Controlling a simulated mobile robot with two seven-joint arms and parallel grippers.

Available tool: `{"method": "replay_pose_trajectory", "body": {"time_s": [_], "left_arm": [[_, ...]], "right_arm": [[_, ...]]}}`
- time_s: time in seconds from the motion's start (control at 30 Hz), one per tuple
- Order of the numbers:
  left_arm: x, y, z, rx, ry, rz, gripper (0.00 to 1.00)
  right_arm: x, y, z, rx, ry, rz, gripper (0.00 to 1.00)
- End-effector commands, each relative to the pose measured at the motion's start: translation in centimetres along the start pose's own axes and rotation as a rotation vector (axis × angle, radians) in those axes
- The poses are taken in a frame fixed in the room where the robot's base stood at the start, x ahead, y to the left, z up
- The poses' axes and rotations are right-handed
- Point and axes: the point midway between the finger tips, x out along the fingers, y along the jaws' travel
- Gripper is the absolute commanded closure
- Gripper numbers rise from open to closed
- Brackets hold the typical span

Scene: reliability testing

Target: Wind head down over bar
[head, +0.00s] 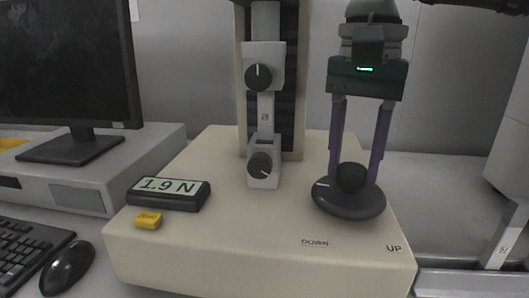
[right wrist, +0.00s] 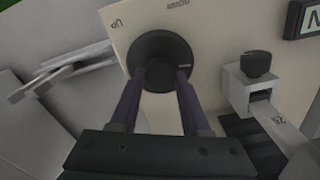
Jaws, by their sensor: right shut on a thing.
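The grey head (head: 262,55) of the test stand hangs on the column and has a black knob. Below it, a pale labelled bar (head: 266,115) stands upright in the lower clamp (head: 263,180), which has its own black knob. The bar's upper end meets the head's lower edge in this view; I cannot tell how far it goes inside. A black handwheel (head: 335,203) lies on the base at right, its white mark at the left. My right gripper (head: 353,178) points down and is shut on the wheel's round centre knob (right wrist: 160,75). My left gripper is not in view.
A readout (head: 168,193) showing a force in N and a small yellow block (head: 148,220) sit on the base's left. "DOWN" and "UP" are printed near its front edge. A monitor (head: 65,75), keyboard (head: 28,255) and mouse (head: 68,267) stand left. White equipment (head: 512,130) stands right.

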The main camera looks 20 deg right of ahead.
Motion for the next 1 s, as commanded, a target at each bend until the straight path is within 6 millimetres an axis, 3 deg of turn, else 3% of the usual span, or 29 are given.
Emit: {"method": "replay_pose_trajectory", "body": {"time_s": [0.3, 0.9, 0.93, 1.0], "left_arm": [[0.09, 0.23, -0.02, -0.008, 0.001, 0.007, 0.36], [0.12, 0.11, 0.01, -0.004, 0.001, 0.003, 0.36], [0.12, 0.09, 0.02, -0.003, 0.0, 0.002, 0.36], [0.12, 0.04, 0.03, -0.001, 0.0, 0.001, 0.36]], "right_arm": [[-0.26, -0.12, 0.13, -0.146, -0.004, -0.004, 1.0], [-0.28, -0.14, 0.13, -0.184, -0.003, -0.004, 1.0], [-0.28, -0.14, 0.13, -0.184, -0.003, -0.004, 0.51], [-0.25, -0.12, 0.11, -0.183, -0.002, -0.004, 0.43]]}}
